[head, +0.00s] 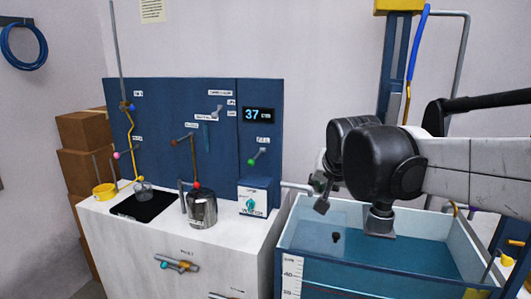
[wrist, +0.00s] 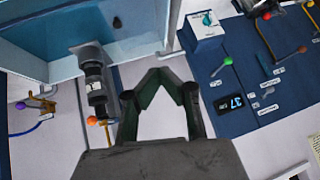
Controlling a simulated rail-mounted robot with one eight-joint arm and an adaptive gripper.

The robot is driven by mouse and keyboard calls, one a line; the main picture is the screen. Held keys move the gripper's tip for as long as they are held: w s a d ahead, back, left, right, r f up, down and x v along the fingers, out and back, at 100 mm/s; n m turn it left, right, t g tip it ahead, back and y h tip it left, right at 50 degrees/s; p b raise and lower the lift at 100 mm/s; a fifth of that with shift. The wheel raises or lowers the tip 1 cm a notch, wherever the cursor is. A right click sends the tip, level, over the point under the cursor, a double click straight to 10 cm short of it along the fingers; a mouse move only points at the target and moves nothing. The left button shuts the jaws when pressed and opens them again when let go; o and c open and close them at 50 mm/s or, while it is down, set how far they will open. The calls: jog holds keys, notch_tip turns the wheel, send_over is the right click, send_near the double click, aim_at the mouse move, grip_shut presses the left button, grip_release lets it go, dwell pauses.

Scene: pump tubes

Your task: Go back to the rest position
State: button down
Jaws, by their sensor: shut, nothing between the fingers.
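My gripper (wrist: 164,73) shows in the wrist view with its two dark green fingers bent inward and their tips together. Nothing is held between them. In the head view my gripper (head: 322,196) is a small dark shape at the end of my arm, which reaches in from the right. It hangs above the left part of the water tank (head: 372,277), apart from the things on the white counter (head: 110,225). My arm hides part of the tank's back rim and the wall behind it.
A blue panel (head: 165,120) with a display reading 37 (head: 258,115) stands behind the counter. A metal pot (head: 202,210), a black plate (head: 140,208) and a white control box (head: 252,203) are on the counter. A blue and yellow column (head: 395,60) rises behind my arm.

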jog(key=s+d+f+n, duration=0.1)
jog(key=s+f, duration=0.3)
jog(key=s, duration=0.4)
jog(key=s+d+f+n+g, duration=0.1)
jog(key=s+d+f, duration=0.2)
jog(key=s, duration=0.5)
jog(key=s+d+f, duration=0.2)
jog(key=s+f, duration=0.3)
jog(key=s, duration=0.4)
jog(key=shift+n+g+b, duration=0.3)
jog(key=shift+n, duration=0.1)
jog(key=shift+d, duration=0.1)
